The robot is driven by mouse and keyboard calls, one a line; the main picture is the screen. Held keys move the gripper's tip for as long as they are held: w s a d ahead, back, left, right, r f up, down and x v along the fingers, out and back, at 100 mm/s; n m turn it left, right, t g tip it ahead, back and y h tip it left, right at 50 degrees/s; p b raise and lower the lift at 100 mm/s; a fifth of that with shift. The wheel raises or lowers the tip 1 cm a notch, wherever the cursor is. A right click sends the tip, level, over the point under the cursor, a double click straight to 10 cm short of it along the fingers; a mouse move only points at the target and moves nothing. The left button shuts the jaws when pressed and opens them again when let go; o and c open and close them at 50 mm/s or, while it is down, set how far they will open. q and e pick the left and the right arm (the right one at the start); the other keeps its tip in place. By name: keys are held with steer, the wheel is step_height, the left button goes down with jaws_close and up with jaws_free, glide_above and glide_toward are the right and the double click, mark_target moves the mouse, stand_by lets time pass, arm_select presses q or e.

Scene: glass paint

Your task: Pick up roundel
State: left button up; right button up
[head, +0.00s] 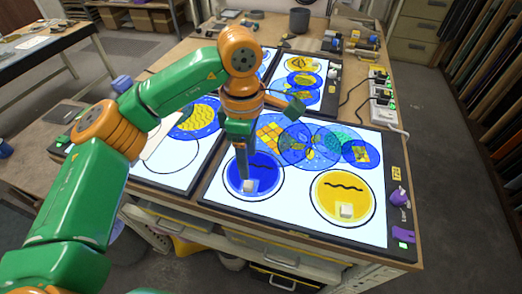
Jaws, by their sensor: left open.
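Several round glass roundels lie on lit white panels. A dark blue roundel (268,169) with a small pale block (263,185) on it lies at the front of the near right panel. A yellow roundel (343,181) with a dark wavy line and another pale block (345,210) lies to its right. My left gripper (243,180) points down over the left part of the blue roundel, left of its block. It is open, with no roundel visibly held. Whether its tips touch the glass is unclear. My right gripper is not in view.
Overlapping patterned blue and yellow roundels (295,143) lie behind on the same panel (290,222). Purple items (402,233) sit on its right edge. A power strip (382,100) with cables is at the right table edge. An empty circle outline (169,156) shows on the left panel.

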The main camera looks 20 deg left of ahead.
mark_target(248, 184)
arm_select(q)
steer(key=shift+w+a+f, duration=0.1)
steer(key=shift+a+f, duration=0.1)
steer(key=shift+f, duration=0.1)
steer(key=shift+s+d+f+p, duration=0.25)
steer(key=shift+s+f+p, duration=0.75)
steer(key=shift+s+f, duration=0.05)
step_height(248, 184, down, 4)
steer(key=shift+r, duration=0.25)
steer(key=shift+w+f, duration=0.1)
steer(key=shift+w, duration=0.15)
steer(key=shift+c, duration=0.2)
steer(key=shift+s+d, duration=0.1)
steer(key=shift+s, duration=0.1)
jaws_close()
steer(key=shift+w, duration=0.1)
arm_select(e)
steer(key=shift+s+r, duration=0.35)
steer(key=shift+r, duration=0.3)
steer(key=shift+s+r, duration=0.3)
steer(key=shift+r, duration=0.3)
